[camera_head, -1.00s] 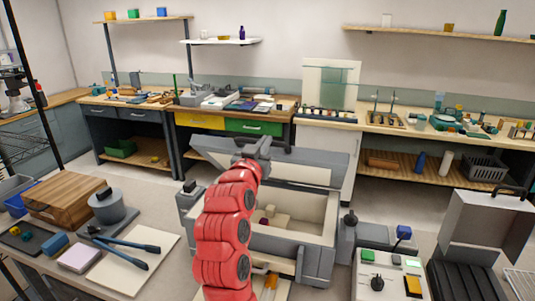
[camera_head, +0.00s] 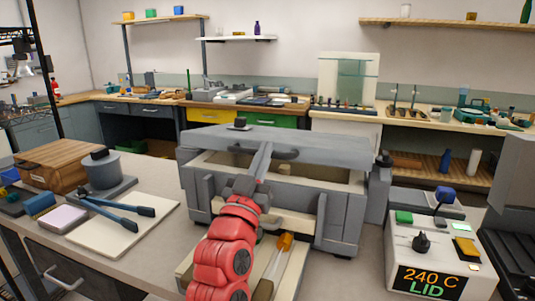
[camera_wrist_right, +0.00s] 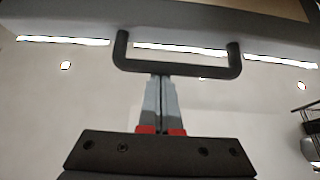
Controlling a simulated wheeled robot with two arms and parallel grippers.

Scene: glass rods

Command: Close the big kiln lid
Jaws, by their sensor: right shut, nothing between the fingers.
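The big kiln (camera_head: 340,220) is a grey box on the bench in the head view. Its grey lid (camera_head: 330,148) is tilted above the body, with a gap at the front showing the pale inside. A dark handle (camera_head: 288,154) sits on the lid's front edge; it also shows in the wrist view (camera_wrist_right: 215,72). My right gripper (camera_head: 266,150) is shut and empty, its fingertips beside the handle at the lid's front. In the wrist view the fingertips (camera_wrist_right: 160,78) reach the handle's bar; contact is unclear. My left gripper is not in view.
A control box (camera_head: 440,245) reading "240 C LID" stands right of the kiln. A grey lidded unit (camera_head: 515,170) stands far right. At left are a wooden box (camera_head: 60,165), a grey pot (camera_head: 100,170) and blue-handled tongs (camera_head: 118,215) on a pale board.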

